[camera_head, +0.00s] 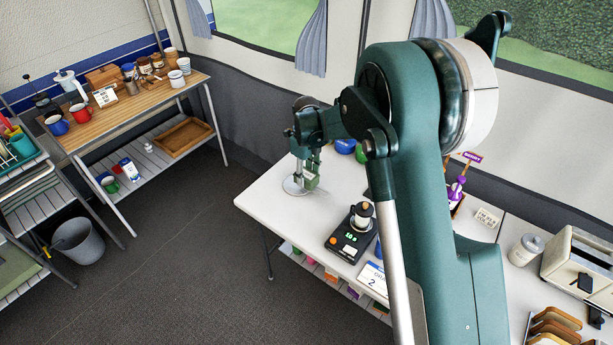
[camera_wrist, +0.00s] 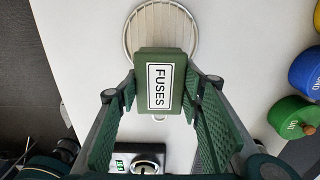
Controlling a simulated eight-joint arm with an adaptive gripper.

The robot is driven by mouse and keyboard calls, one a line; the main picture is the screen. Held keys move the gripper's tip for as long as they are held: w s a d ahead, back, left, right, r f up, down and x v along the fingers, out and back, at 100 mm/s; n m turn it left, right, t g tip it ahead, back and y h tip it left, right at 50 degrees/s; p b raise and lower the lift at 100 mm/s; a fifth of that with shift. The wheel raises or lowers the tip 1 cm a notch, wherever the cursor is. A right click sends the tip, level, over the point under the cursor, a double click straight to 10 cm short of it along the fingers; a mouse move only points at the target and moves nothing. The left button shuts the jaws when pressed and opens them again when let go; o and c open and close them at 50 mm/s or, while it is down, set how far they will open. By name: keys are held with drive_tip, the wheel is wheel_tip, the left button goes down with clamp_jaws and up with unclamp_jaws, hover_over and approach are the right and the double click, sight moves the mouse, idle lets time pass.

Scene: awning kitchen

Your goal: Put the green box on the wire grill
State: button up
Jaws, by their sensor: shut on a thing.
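The green box (camera_wrist: 160,62), with a white label reading FUSES, is between the finger pads of my gripper (camera_wrist: 158,92) in the wrist view. My gripper is shut on it. The wire grill (camera_wrist: 160,22), a round pale rack with thin bars, lies on the white table just beyond the box, which overlaps its near edge in this view. In the head view my gripper (camera_head: 311,164) points down near the table's left end with the green box (camera_head: 309,181). The wire grill (camera_head: 291,187) shows beside and partly behind it. The gap beneath the box is hard to judge.
A black scale (camera_head: 347,245) with a small jar on it stands nearer on the white table (camera_head: 262,205). A blue container (camera_wrist: 305,72) and a green one (camera_wrist: 292,117) stand to the right in the wrist view. The table's left edge is close to the grill.

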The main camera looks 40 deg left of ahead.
sight(307, 174)
drive_tip(key=shift+f+b, duration=0.35)
drive_tip(key=shift+f, duration=0.15)
drive_tip(key=o, duration=0.9)
drive_tip(key=shift+o, duration=0.2)
drive_tip(key=shift+r, duration=0.1)
wheel_tip(307, 174, up, 13)
drive_tip(key=p, duration=0.2)
idle(0.5)
idle(0.4)
